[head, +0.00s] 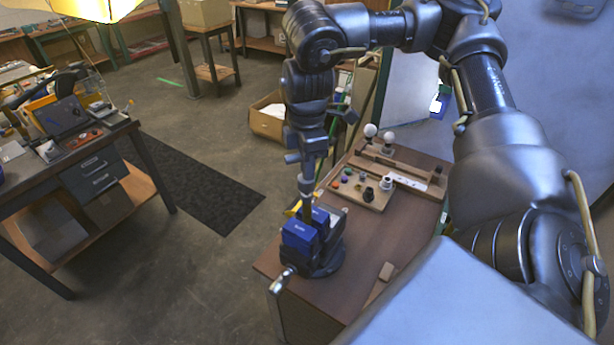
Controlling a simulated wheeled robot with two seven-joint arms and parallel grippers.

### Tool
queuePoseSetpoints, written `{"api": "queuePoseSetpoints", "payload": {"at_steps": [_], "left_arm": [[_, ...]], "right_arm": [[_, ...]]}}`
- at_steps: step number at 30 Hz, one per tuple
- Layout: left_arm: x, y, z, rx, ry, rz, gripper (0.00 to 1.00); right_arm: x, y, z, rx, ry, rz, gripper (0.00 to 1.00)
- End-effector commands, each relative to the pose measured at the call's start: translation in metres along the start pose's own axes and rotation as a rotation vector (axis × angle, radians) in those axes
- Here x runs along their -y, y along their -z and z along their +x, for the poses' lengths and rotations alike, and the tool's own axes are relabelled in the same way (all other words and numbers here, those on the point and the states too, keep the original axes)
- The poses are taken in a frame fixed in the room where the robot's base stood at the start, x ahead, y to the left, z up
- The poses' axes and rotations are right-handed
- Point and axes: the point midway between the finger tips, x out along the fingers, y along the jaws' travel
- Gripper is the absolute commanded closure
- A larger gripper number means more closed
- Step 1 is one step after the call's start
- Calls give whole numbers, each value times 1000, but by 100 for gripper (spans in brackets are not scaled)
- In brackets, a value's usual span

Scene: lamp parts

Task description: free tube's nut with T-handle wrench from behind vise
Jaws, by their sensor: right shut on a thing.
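The blue and dark vise (300,236) stands at the left end of the brown bench. My right gripper (306,158) points down above the vise and is shut on the T-handle wrench (306,186). The wrench's shaft stands nearly upright and its lower end goes down at the far side of the vise jaws. The jaws hide that end, and I cannot make out the tube or its nut, or whether the wrench is seated on it. My left gripper is not in view.
The brown bench top (345,243) is clear right of the vise. A wooden board (371,203) with coloured knobs and sockets lies farther back, near two white bulbs. A small wooden block (387,271) lies at the front right. A dark floor mat (190,183) lies at left.

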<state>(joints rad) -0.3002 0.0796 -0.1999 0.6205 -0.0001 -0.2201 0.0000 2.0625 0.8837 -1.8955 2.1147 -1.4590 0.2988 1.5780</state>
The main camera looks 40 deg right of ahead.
Motion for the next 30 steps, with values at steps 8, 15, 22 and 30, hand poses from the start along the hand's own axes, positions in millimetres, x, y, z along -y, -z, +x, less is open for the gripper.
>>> {"api": "queuePoseSetpoints", "payload": {"at_steps": [8,15,22,30], "left_arm": [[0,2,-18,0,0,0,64],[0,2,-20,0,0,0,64],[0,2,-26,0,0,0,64],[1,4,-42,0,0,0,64]], "right_arm": [[1,0,-3,-1,-1,280,100],[0,0,-1,-2,-3,380,100],[1,0,-3,-2,-2,447,100],[1,0,-3,-2,-3,676,100]]}}
